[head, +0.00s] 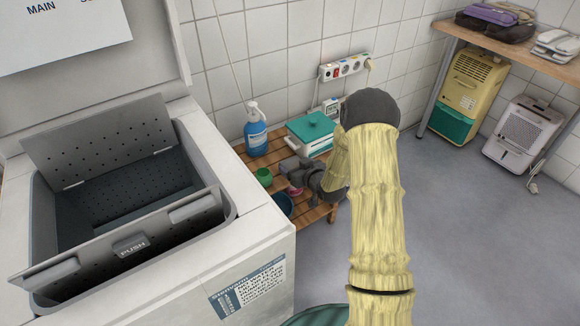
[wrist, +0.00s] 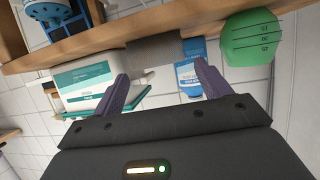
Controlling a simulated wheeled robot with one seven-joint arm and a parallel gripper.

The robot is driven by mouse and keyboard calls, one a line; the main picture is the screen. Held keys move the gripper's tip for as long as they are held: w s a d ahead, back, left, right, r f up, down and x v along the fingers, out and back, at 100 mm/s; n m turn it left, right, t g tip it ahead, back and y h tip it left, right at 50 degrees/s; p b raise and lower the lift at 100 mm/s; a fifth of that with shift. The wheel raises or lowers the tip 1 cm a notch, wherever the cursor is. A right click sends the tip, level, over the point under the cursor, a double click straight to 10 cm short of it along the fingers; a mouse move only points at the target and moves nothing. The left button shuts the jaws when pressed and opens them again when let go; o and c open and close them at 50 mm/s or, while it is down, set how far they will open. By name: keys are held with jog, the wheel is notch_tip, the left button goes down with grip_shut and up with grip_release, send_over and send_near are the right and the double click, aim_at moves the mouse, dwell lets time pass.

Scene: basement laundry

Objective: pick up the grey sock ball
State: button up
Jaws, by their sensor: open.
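I cannot make out the grey sock ball for certain. In the wrist view a plain grey shape (wrist: 155,52) lies at the wooden slat, beyond my fingertips; I cannot tell whether it is the sock ball. My gripper (wrist: 161,68) is open, its two purple fingers apart with nothing held between them. In the head view my gripper (head: 298,178) is low over the wooden slatted bench (head: 317,213), and my forearm hides part of the bench's right side.

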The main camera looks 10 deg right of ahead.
aim_at(292, 164)
jog(key=b+x, duration=0.2)
jog(key=x, duration=0.2)
jog(key=shift+w+d+f+b, duration=0.1)
jog(key=shift+w+f+b, duration=0.05)
jog(key=shift+f+b, duration=0.2)
jog(key=shift+w, duration=0.35)
jog(key=c, duration=0.8)
